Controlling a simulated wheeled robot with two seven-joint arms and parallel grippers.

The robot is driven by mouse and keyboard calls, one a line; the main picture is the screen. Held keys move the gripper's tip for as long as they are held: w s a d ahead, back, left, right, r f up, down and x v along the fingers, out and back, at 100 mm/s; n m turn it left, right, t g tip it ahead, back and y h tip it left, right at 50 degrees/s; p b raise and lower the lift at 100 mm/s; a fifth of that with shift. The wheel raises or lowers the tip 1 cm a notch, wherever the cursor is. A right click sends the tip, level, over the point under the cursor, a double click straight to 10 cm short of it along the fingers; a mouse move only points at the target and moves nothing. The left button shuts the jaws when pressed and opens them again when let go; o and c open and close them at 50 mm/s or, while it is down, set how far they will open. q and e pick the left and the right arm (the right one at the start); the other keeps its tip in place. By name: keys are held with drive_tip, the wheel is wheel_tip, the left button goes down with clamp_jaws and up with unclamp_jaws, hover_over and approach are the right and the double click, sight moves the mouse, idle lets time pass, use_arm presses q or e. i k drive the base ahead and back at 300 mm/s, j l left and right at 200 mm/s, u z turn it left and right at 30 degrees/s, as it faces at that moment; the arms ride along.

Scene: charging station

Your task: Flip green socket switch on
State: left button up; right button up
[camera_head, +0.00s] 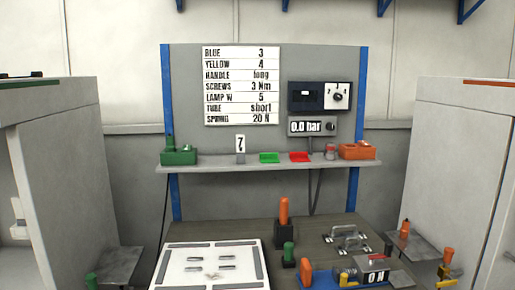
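No part that I can clearly tell as a green socket switch shows. The left cabinet (62,160) has a green strip (28,76) on its top edge. Inside its opening at the far left is a small pale fitting (18,231), cut by the frame edge and too small to tell whether it is a socket or switch. A green box (180,158) with an upright green piece sits on the left end of the shelf. Neither of my grippers is in view.
The bench below carries a white board (178,255), an orange-handled piece (283,210) and a blue fixture (318,278). A right cabinet (452,160) has a red strip.

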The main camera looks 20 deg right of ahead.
sight(186, 147)
drive_tip(key=i+l+z, duration=0.1)
drive_tip(key=i, duration=0.4)
drive_tip(key=u, duration=1.25)
